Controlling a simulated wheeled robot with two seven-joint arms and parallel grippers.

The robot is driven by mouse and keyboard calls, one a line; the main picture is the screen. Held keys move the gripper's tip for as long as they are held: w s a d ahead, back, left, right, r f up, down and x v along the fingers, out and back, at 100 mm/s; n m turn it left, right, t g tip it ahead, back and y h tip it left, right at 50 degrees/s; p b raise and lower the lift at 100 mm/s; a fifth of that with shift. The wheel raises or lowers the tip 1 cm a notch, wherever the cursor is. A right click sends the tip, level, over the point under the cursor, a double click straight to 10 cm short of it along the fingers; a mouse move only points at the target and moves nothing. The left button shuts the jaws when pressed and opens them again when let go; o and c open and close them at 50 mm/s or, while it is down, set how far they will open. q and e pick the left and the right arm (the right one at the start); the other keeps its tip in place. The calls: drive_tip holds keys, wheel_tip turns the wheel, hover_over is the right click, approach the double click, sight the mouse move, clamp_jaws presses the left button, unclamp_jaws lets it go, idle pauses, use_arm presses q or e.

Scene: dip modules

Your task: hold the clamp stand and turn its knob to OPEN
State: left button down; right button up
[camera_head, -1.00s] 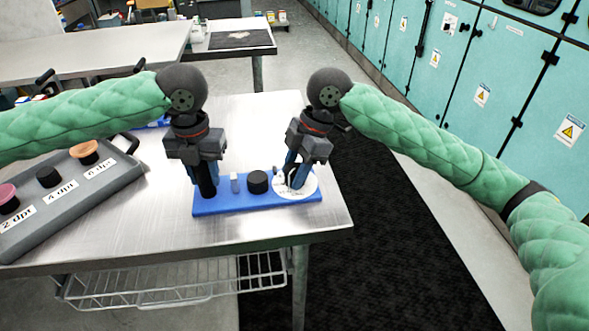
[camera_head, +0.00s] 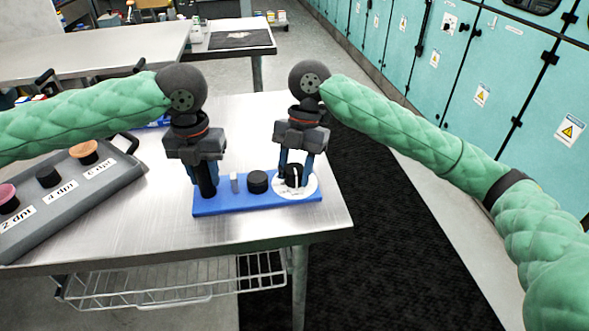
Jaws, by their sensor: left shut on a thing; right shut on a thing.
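The clamp stand (camera_head: 229,204) is a long blue base lying on the metal table. A black upright post (camera_head: 206,180) rises at its left end. My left gripper (camera_head: 203,182) points down and is shut on this post. At the right end, a black knob (camera_head: 292,176) with a white pointer sits on a white round dial (camera_head: 309,188). My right gripper (camera_head: 294,172) points down over the dial, with its blue fingers shut on the knob from both sides. The dial's markings are too small to read.
A black round piece (camera_head: 258,182) and a small grey block (camera_head: 234,183) stand on the base between the grippers. A grey tray (camera_head: 60,213) with labelled, coloured stoppers lies to the left. The table's right and front edges are close to the base.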

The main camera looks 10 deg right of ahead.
idle(0.3)
drive_tip(key=o, duration=1)
drive_tip(key=shift+r, duration=0.1)
drive_tip(key=v, duration=1.1)
drive_tip(key=shift+w+r, duration=0.15)
drive_tip(key=shift+r, duration=0.25)
use_arm(q)
drive_tip(key=c, duration=0.9)
unclamp_jaws()
drive_tip(key=shift+c, duration=0.2)
